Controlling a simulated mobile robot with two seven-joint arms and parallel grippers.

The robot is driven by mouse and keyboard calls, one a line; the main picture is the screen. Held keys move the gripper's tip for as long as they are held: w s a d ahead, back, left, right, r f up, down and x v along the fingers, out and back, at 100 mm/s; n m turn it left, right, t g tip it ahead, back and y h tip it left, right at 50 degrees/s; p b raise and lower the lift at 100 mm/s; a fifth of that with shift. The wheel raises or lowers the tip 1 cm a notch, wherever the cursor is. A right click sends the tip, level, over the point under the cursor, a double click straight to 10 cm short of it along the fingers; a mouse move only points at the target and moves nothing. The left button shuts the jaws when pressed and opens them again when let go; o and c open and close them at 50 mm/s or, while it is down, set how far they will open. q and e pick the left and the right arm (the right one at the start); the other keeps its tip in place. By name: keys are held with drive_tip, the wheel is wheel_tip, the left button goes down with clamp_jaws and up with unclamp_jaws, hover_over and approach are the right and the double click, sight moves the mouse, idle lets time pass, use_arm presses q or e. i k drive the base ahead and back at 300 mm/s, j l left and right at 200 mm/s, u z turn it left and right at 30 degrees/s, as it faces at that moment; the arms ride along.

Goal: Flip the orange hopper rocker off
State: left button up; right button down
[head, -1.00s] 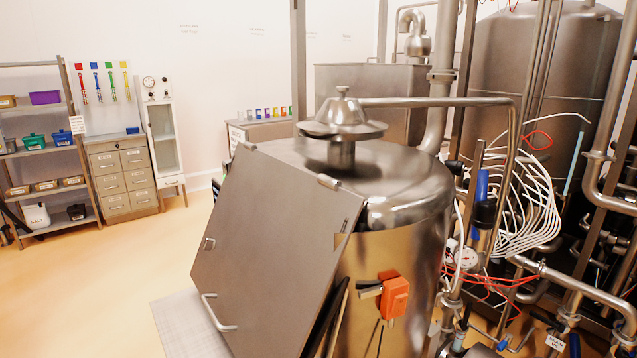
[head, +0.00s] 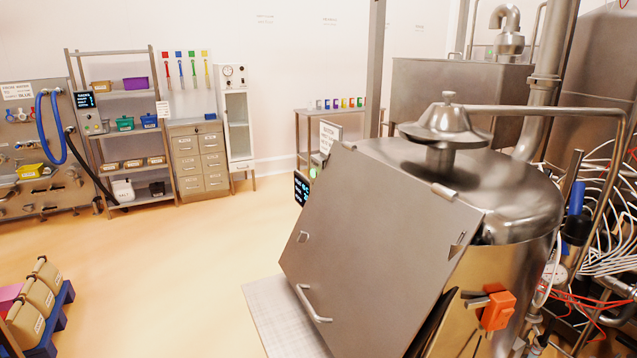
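The orange hopper rocker (head: 497,311) is a small orange block on the lower right side of the steel hopper (head: 515,200). A dark lever with a pale end sticks out from its left side. I cannot tell from this view which position it is in. A large flat steel panel with a handle (head: 375,250) slants in front of the hopper, to the left of the rocker. Neither of my grippers is in the head view.
Pipes, white hoses and red wires crowd the right of the hopper. A pale platform (head: 275,310) lies below the panel. A blue pallet with sacks (head: 55,318) stands at lower left. Shelves (head: 120,125) and drawers (head: 200,160) line the back wall. The floor between is clear.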

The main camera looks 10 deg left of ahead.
sight(502, 320)
drive_tip(key=j, duration=0.6)
drive_tip(key=k+j+z, duration=0.1)
drive_tip(key=j, duration=0.55)
drive_tip(key=k+j, duration=0.15)
drive_tip(key=j, duration=0.45)
drive_tip(key=z, duration=0.05)
